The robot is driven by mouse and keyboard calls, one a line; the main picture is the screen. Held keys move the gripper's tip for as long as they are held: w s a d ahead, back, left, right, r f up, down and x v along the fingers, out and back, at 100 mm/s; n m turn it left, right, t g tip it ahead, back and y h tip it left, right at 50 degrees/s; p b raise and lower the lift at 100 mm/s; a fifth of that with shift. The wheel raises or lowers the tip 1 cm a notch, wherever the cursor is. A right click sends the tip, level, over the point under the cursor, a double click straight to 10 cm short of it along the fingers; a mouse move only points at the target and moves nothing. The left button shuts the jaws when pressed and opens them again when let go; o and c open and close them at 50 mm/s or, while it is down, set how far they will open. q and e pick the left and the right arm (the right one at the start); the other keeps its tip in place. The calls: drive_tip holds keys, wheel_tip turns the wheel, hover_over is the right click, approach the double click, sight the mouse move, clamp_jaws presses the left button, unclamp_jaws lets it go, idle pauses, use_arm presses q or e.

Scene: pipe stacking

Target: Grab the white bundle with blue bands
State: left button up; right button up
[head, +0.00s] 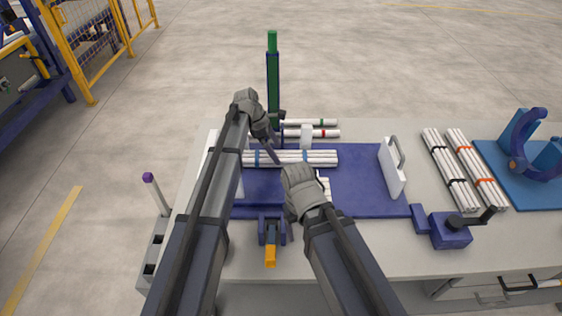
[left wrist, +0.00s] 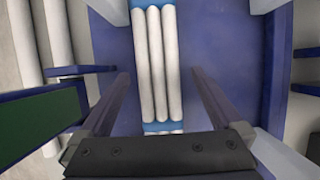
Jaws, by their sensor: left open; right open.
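The white bundle with blue bands (head: 318,158) lies crosswise on the blue tray (head: 360,185) at the table's middle. In the head view my left gripper (head: 275,157) hangs over it, fingers pointing down. In the left wrist view the bundle (left wrist: 154,55) runs lengthwise between my two open fingers (left wrist: 160,76), with a gap on each side; a blue band shows at top and bottom. My right gripper (head: 296,176) is just in front of the bundle; its fingers are mostly hidden behind its hand. It partly covers another short white pipe end (head: 325,187).
Bundles with red (head: 328,133) and green (head: 322,122) bands lie behind. A green-and-blue post (head: 273,85) stands at the back left. The tray has a white handle plate (head: 391,168). Black-banded (head: 447,172) and orange-banded (head: 478,172) bundles lie right. A blue clamp (head: 448,230) stands front right.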

sight(281, 155)
use_arm(q)
drive_tip(key=b+x, duration=0.3)
drive_tip(key=x, duration=0.1)
drive_tip(key=shift+w+d, duration=0.15)
drive_tip(key=shift+d, duration=0.05)
use_arm(e)
wheel_tip(281, 155, down, 4)
drive_tip(key=shift+r, duration=0.15)
use_arm(q)
drive_tip(key=shift+r, duration=0.1)
use_arm(e)
drive_tip(key=shift+r, duration=0.1)
use_arm(q)
drive_tip(key=shift+c, duration=0.4)
clamp_jaws()
drive_tip(key=shift+r+p, duration=0.2)
drive_tip(key=shift+p, duration=0.1)
use_arm(e)
drive_tip(key=shift+r, duration=0.2)
use_arm(q)
wheel_tip(281, 155, up, 18)
drive_tip(key=p, duration=1.7)
drive_tip(key=shift+f+p, duration=0.2)
drive_tip(key=shift+p, duration=0.15)
use_arm(e)
wheel_tip(281, 155, up, 18)
drive_tip(key=shift+f, duration=0.15)
